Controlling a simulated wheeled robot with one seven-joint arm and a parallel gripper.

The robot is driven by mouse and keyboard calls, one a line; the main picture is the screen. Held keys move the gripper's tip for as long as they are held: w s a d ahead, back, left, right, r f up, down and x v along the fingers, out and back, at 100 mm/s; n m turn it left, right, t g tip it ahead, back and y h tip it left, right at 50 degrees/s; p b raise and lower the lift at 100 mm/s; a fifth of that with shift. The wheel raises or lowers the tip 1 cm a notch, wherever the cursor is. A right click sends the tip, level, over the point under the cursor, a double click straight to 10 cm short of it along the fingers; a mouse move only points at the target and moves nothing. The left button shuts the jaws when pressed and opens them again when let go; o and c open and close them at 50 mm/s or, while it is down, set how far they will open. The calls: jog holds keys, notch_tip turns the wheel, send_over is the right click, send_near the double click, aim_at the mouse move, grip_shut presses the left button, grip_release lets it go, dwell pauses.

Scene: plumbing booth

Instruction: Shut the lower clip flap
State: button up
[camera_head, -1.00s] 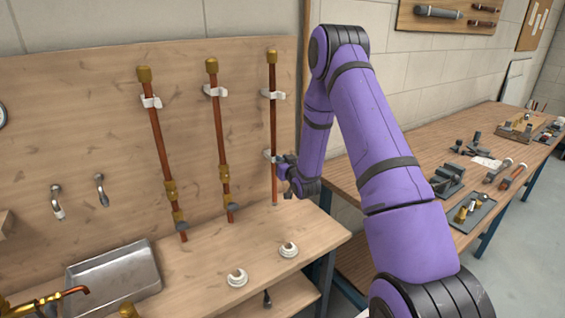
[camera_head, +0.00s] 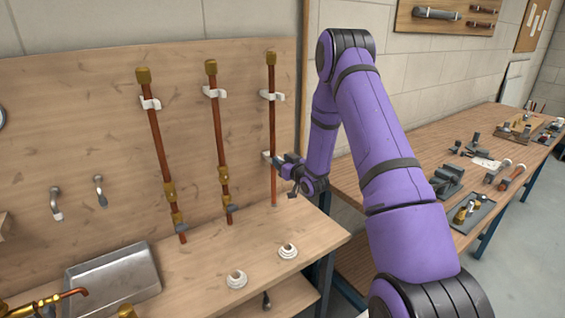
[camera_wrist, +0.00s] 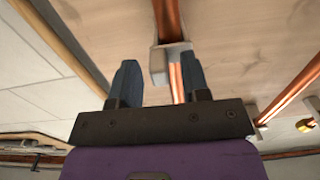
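The right-hand copper pipe (camera_head: 272,125) stands upright against the wooden board, held by white clips. The lower clip (camera_head: 266,156) is on this pipe, left of my fingertips. My gripper (camera_head: 282,161) is close to it, at the right side of the pipe. In the wrist view the grey-white clip (camera_wrist: 170,63) lies around the pipe, beyond my gripper (camera_wrist: 158,68) and nearer the right finger. The two blue fingers are apart with nothing held between them. The flap's exact angle cannot be told; part of the clip is hidden by the right finger.
An upper clip (camera_head: 272,96) is on the same pipe. Two more copper pipes (camera_head: 160,150) stand to the left. White round fittings (camera_head: 288,251) sit on the bench below. A metal tray (camera_head: 112,281) is at the lower left. A second bench (camera_head: 400,160) stands at the right.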

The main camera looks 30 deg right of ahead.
jog(key=shift+s, duration=0.15)
jog(key=s, duration=1)
jog(key=shift+s+d, duration=0.25)
jog(key=s+a+r+g+h, duration=0.1)
jog(key=s+a+r+g, duration=0.15)
jog(key=r, duration=0.45)
jog(key=s+a+r+g+h, duration=0.1)
jog(key=a+r+g, duration=0.15)
jog(key=r, duration=0.45)
jog(key=s+a+r+g+h, duration=0.1)
jog(key=s+a+r, duration=0.1)
jog(key=a+r, duration=0.35)
jog(key=s+a+r+g, duration=0.2)
jog(key=s+a+r, duration=0.1)
jog(key=s, duration=0.6)
jog(key=s+a+r+g+y, duration=0.1)
jog(key=s+a+r+g, duration=0.1)
jog(key=s, duration=0.8)
jog(key=s+a+r+g+y, duration=0.1)
jog(key=s+a+r, duration=0.3)
jog(key=s, duration=0.6)
jog(key=shift+a+r+m+g, duration=0.15)
jog(key=shift+r+m+g, duration=0.15)
jog(key=shift+g, duration=0.6)
